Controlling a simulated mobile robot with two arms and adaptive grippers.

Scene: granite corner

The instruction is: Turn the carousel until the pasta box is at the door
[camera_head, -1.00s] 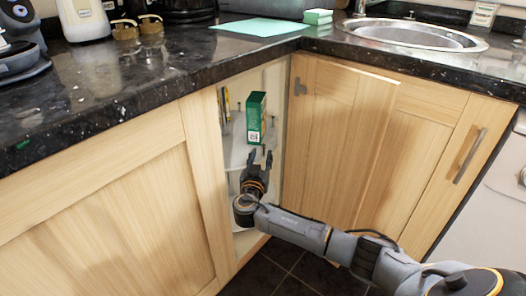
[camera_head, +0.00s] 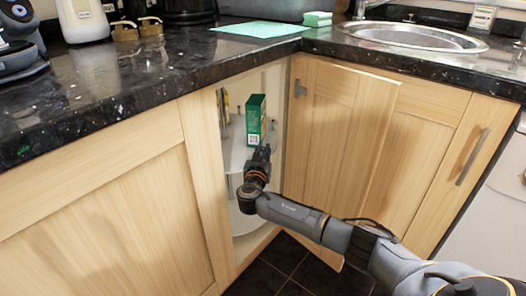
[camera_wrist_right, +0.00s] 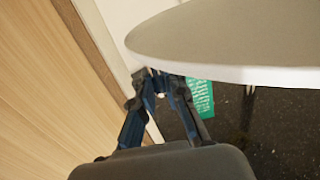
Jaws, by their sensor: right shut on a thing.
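The carousel has a pale upper shelf (camera_head: 236,156) and a lower shelf (camera_head: 243,222) inside the open corner cabinet. A green box (camera_head: 256,117) with a white label stands upright on the upper shelf. A narrow yellow and dark item (camera_head: 223,107) is partly hidden by the cabinet frame at left. I cannot read which is the pasta box. My right gripper (camera_head: 263,152) is at the front rim of the upper shelf, below the green box. In the wrist view its fingers (camera_wrist_right: 160,82) are closed together at the pale shelf rim (camera_wrist_right: 215,74). My left gripper is out of view.
The folded door (camera_head: 335,140) stands open to the right of the opening. A wooden panel (camera_head: 110,225) closes the left side. The dark granite countertop (camera_head: 130,95) overhangs the opening. Dark floor tiles (camera_head: 283,255) show below. A green patch (camera_wrist_right: 200,96) shows under the rim in the wrist view.

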